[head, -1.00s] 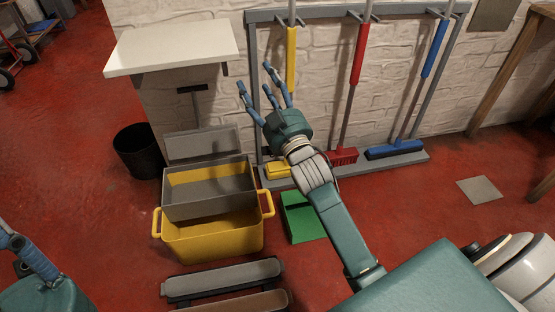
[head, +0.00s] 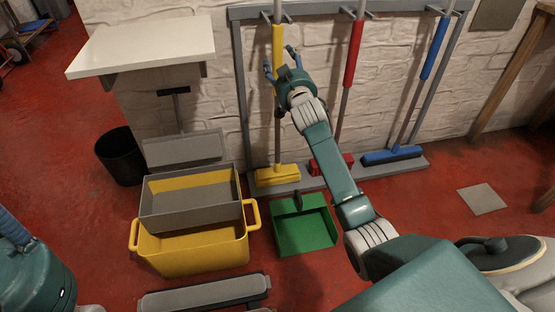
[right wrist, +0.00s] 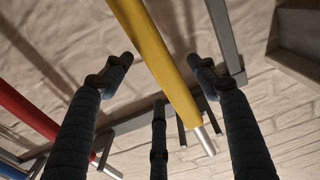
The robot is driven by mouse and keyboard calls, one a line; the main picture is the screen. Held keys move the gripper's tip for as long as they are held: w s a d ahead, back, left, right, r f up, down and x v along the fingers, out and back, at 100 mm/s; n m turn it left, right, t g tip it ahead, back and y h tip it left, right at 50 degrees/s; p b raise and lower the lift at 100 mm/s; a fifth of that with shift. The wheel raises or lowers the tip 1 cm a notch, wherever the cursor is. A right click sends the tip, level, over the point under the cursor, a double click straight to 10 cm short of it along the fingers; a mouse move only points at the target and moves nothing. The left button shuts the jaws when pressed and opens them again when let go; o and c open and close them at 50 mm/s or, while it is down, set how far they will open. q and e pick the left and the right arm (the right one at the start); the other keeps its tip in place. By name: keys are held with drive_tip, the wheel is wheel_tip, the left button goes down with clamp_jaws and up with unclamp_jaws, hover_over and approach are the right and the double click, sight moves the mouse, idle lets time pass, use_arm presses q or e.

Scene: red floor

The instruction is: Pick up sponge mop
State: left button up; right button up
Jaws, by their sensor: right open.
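The sponge mop, with a yellow head (head: 278,175) and a yellow grip (head: 278,40) on its handle, stands upright in the rack against the wall. My right gripper (head: 279,62) is open at the yellow grip. In the right wrist view the yellow grip (right wrist: 160,50) runs between the open fingers of the right gripper (right wrist: 160,64), with a gap visible on both sides. I cannot tell how deep it sits between them. Part of my left gripper (head: 18,232) shows at the lower left edge; its fingertips are cut off.
A red broom (head: 353,55) and a blue broom (head: 433,50) hang in the grey rack (head: 240,100) to the right. A green dustpan (head: 305,232) and a yellow bucket (head: 195,252) stand in front. A white shelf (head: 145,45) juts out at left.

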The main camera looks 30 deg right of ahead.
drive_tip(key=shift+b+x, duration=0.35)
drive_tip(key=shift+x, duration=0.9)
drive_tip(key=c, duration=1.5)
drive_tip(key=shift+r, duration=0.1)
clamp_jaws()
